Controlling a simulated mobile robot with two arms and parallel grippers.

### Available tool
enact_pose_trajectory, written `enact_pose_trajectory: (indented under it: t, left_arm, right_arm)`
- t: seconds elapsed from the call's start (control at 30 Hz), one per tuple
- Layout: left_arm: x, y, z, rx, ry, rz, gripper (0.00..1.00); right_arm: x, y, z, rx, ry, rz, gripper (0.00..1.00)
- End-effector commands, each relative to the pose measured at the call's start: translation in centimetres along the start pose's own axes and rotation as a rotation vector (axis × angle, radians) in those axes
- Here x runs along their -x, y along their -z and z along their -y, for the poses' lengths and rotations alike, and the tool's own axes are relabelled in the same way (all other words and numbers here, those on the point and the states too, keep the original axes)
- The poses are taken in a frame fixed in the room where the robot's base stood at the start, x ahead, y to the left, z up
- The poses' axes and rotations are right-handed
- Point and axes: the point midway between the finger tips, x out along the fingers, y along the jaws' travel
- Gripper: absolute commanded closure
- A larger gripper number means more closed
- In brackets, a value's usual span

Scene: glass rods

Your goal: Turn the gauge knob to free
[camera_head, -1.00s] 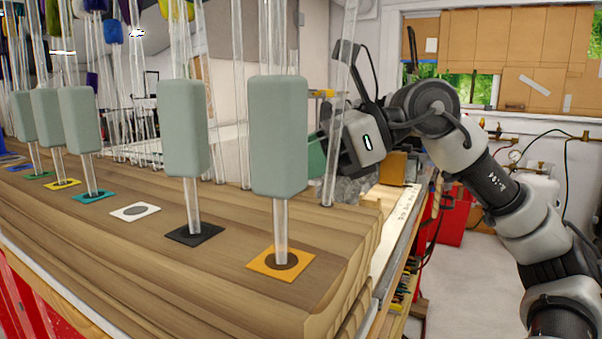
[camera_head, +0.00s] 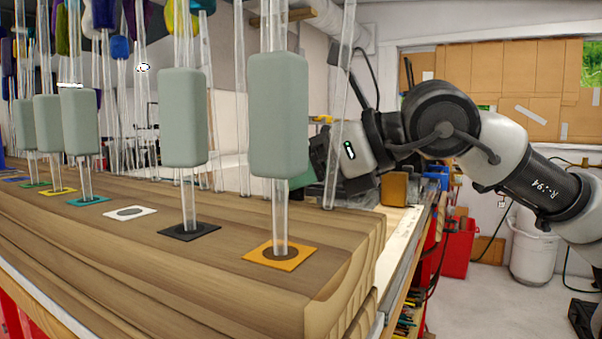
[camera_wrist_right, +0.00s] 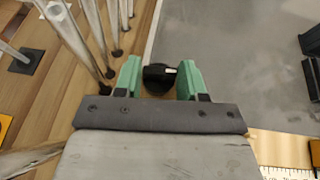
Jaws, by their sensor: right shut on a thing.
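The gauge knob (camera_wrist_right: 157,80) is a dark round knob with a small white mark, seen in the right wrist view. My right gripper (camera_wrist_right: 161,70) has its two green fingers on either side of it and is shut on it. In the head view my right gripper (camera_head: 302,177) is at the far side of the wooden bench, mostly hidden behind a grey-green block and glass rods. The knob cannot be made out there. The label positions around the knob are not readable. My left gripper is not in view.
Several grey-green blocks (camera_head: 278,115) on glass rods stand over coloured squares along the wooden bench (camera_head: 150,245). Glass rods stand close to the gripper's left in the wrist view (camera_wrist_right: 85,45). Open grey floor (camera_wrist_right: 235,40) lies to the right there.

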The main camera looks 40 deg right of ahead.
Motion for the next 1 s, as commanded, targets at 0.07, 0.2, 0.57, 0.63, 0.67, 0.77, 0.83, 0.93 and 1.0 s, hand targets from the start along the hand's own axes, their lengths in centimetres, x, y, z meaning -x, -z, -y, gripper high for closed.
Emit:
enact_pose_trajectory:
  t: [0.07, 0.2, 0.57, 0.63, 0.67, 0.77, 0.83, 0.93, 1.0]
  left_arm:
    - [0.0, 0.0, 0.0, 0.0, 0.0, 0.0, 0.41]
    - [0.0, 0.0, 0.0, 0.0, 0.0, 0.0, 0.41]
    - [0.0, 0.0, 0.0, 0.0, 0.0, -0.001, 0.41]
    - [0.0, 0.0, 0.0, 0.0, 0.0, -0.001, 0.41]
    - [-0.1, 0.0, 0.0, 0.0, 0.0, -0.001, 0.41]
    - [-0.1, 0.0, 0.0, 0.0, 0.0, -0.001, 0.41]
    - [-0.1, 0.0, 0.0, 0.0, 0.0, -0.001, 0.41]
    - [-0.1, 0.0, 0.0, 0.0, 0.0, -0.001, 0.41]
    - [-0.2, 0.0, 0.0, 0.0, 0.0, -0.001, 0.41]
  right_arm:
    - [0.0, -0.1, 0.0, -0.001, 0.004, 0.001, 0.83]
    - [0.0, -0.1, 0.0, -0.001, 0.005, 0.001, 0.83]
    - [0.0, -0.1, 0.0, -0.001, 0.004, 0.0, 0.36]
    - [0.0, 0.0, 0.0, -0.001, 0.004, 0.0, 0.36]
    - [0.0, 0.0, 0.0, -0.001, 0.004, 0.0, 0.36]
    - [0.0, 0.0, 0.0, -0.001, 0.003, 0.0, 0.36]
    - [0.1, 0.0, 0.0, -0.001, 0.003, 0.0, 0.36]
    - [0.7, -0.1, 0.0, -0.001, 0.004, 0.003, 0.36]
    - [1.5, -0.1, 0.0, -0.002, 0.004, 0.005, 0.36]
